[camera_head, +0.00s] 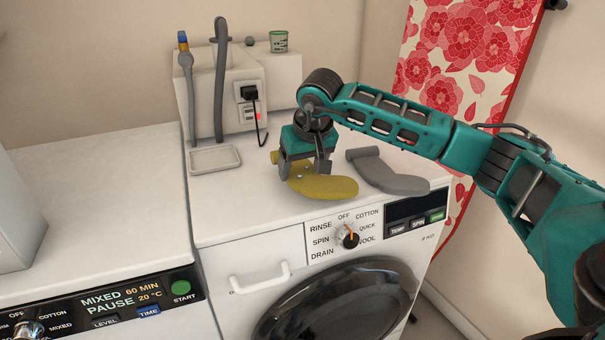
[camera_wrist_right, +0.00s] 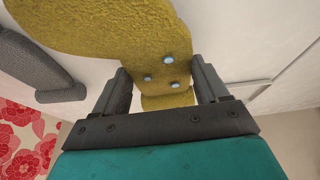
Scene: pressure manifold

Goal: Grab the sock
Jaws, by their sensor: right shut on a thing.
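A yellow sock (camera_head: 325,186) with pale blue dots lies on top of the right-hand washing machine (camera_head: 255,201). A grey sock (camera_head: 388,173) lies to its right. My right gripper (camera_head: 305,168) comes down over the left part of the yellow sock and is shut on it. In the right wrist view the yellow sock (camera_wrist_right: 115,35) runs between the two fingers of my right gripper (camera_wrist_right: 163,88), and the grey sock (camera_wrist_right: 38,68) lies off to the left. I cannot tell whether the yellow sock is lifted clear of the top. My left gripper is not in view.
A shallow white tray (camera_head: 214,158) lies left of the socks. A second machine (camera_head: 85,200) stands at left. A red floral cloth (camera_head: 470,50) hangs at right.

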